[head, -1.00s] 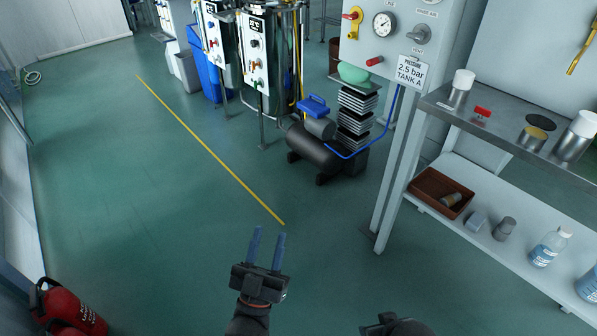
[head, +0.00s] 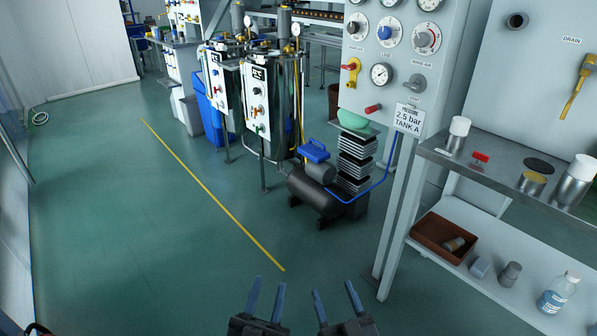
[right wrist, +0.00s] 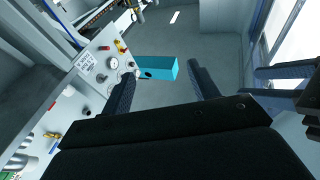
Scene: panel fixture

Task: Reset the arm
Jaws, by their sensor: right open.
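My left gripper (head: 265,297) is at the bottom of the head view, over the floor. Its two fingers point up and stand apart, with nothing between them. My right gripper (head: 337,300) is close to its right, also with fingers apart and empty. The right gripper's two dark fingers also show in the right wrist view (right wrist: 165,80), spread wide. Two more dark fingers at the right of that view look like my left gripper (right wrist: 285,79). Both arms are mostly hidden below the head view. Neither gripper touches anything.
The gauge panel (head: 400,75) stands at the right of centre, beside a steel shelf unit (head: 490,170) with jars and bottles. A black compressor (head: 318,190) sits on the floor ahead. Open green floor (head: 120,240) lies left of the yellow line (head: 200,193).

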